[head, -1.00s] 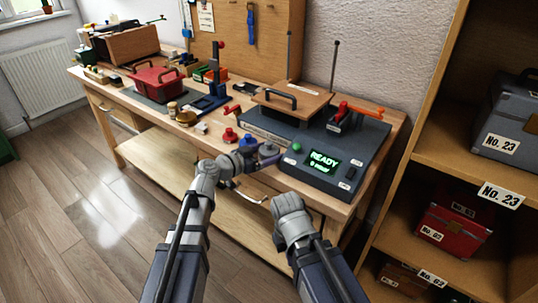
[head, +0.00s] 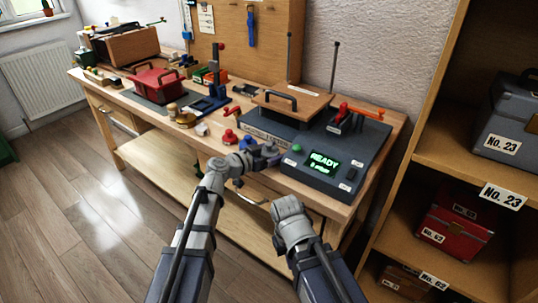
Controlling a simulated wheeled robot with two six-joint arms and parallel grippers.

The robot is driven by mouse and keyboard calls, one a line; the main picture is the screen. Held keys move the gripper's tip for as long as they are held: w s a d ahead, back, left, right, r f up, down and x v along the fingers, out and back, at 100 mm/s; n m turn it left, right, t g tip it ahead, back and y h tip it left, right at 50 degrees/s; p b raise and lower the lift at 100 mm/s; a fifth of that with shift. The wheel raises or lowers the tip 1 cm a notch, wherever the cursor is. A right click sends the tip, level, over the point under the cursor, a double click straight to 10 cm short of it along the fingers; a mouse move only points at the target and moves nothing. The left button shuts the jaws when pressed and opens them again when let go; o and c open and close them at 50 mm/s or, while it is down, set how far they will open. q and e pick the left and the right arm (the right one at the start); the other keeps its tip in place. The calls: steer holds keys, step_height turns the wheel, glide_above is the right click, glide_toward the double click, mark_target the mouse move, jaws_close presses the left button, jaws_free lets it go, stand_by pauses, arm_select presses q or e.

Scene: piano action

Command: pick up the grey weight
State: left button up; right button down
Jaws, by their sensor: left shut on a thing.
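The grey weight (head: 269,148) is at the front edge of the workbench, left of the dark console. It is mostly covered by my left gripper (head: 264,156), which is shut on it. I cannot tell whether the weight still touches the bench. My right gripper (head: 290,208) is lower, in front of the bench and apart from everything. Its fingers are hidden behind its own wrist.
A blue weight (head: 247,142) and a red weight (head: 230,137) stand close by on the left. The dark console (head: 318,187) with a green "READY" display is just to the right. Shelves with boxes (head: 455,229) stand at far right.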

arm_select(q)
jaws_close()
steer(key=shift+r, duration=0.2)
step_height(320, 180, up, 10)
steer(key=p, duration=1)
steer(key=shift+f, duration=0.1)
